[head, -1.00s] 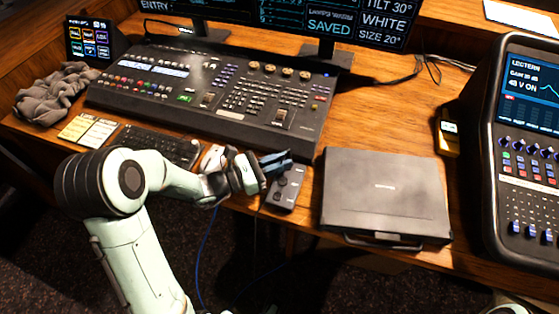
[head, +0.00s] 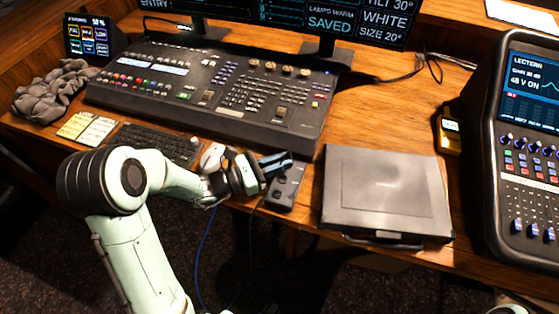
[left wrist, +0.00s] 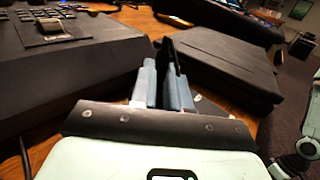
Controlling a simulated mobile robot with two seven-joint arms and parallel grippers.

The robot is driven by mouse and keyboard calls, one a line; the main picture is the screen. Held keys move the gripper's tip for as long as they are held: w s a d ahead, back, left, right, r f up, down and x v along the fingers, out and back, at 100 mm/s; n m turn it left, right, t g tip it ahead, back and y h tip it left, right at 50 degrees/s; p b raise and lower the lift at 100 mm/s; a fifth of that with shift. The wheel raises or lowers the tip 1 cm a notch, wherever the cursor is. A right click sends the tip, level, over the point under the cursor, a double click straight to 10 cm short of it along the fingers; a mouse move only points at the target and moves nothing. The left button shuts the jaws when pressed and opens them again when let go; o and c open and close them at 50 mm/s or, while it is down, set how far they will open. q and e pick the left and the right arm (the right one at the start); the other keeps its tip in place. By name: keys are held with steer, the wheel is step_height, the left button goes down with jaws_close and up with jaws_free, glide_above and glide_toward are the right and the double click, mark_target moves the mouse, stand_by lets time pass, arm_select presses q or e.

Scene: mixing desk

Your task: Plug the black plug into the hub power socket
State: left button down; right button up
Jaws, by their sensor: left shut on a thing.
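My left gripper (head: 279,162) is over the back end of a small dark hub box (head: 287,187) with round sockets or knobs on top, at the desk's front edge. Its blue-grey fingers are shut on a thin black piece, which I take for the black plug (left wrist: 171,62); it stands up between the fingers in the left wrist view. In the head view the fingers hide most of the plug. I cannot tell whether plug and hub touch. The hub is not clearly seen in the left wrist view.
A closed dark case (head: 386,195) lies just right of the hub. A large mixing console (head: 210,95) and a keyboard (head: 155,143) are behind and left. A blue cable (head: 204,245) hangs below the desk edge. The lectern unit (head: 525,150) stands far right.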

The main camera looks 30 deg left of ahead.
arm_select(q)
steer(key=c, duration=1)
jaws_free()
steer(key=shift+s+a, duration=0.1)
steer(key=shift+s, duration=0.05)
steer(key=v, duration=1.3)
